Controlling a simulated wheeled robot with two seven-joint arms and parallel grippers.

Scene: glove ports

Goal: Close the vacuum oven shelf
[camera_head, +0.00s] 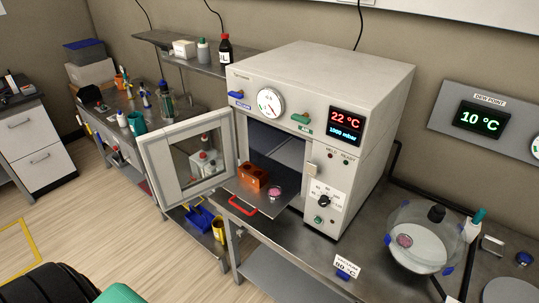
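The vacuum oven (320,75) is a large light-grey box on the metal bench. Its windowed door (160,165) is swung wide open to the left. The grey shelf (262,207) is pulled out and sticks out of the front of the chamber. A red handle (243,206) is on the shelf's front edge. An orange-brown block with holes (253,175) and a small pinkish dish (274,193) sit on the shelf. Neither of my grippers is in view.
A glass desiccator bowl (425,250) stands on the bench at the right, near a small label sign (345,267). A blue dustpan (200,219) and a yellow container (218,230) are low below the door. Open floor (110,225) lies at the left.

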